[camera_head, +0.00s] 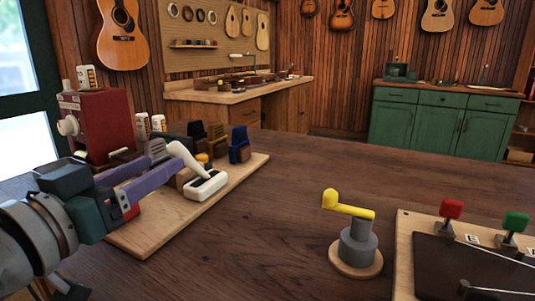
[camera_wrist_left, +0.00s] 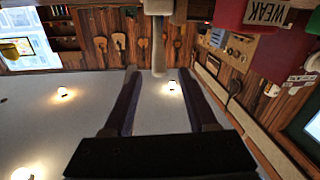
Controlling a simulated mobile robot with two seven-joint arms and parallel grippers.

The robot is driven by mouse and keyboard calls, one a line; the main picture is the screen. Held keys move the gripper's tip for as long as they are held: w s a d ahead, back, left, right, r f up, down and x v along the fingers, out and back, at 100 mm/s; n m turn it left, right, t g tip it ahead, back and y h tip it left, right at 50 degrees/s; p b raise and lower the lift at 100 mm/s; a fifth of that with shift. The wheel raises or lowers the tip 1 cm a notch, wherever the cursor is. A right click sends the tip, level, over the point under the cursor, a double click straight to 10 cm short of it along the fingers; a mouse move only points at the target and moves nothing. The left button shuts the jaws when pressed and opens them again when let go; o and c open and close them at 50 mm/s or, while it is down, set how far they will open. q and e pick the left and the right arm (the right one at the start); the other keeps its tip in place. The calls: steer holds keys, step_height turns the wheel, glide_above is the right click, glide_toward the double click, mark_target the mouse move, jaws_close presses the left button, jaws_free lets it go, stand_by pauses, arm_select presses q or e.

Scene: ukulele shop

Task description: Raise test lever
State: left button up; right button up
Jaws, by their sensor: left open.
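A white lever (camera_head: 188,160), which appears to be the test lever, leans to the left from a white base (camera_head: 205,187) on a wooden board (camera_head: 150,228). My left gripper (camera_head: 168,150) has purple fingers and is open at the lever's raised end. In the left wrist view, the pale lever (camera_wrist_left: 158,45) hangs down from the top, with its end between the two fingertips of my left gripper (camera_wrist_left: 158,73). Clear gaps show on both sides, so the fingers do not grip it. My right gripper is not in view.
A red box (camera_head: 97,122) with a white knob stands behind my left arm. Black, brown and blue blocks (camera_head: 239,146) stand behind the lever. A yellow crank (camera_head: 348,206) on a grey post and a panel (camera_head: 405,255) with red and green levers are to the right. Dark tabletop between is clear.

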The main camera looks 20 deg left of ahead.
mark_target(173, 156)
arm_select(q)
steer(key=w, duration=0.6)
steer(key=shift+w+a, duration=0.1)
steer(key=shift+w, duration=0.15)
jaws_close()
stand_by(1.2)
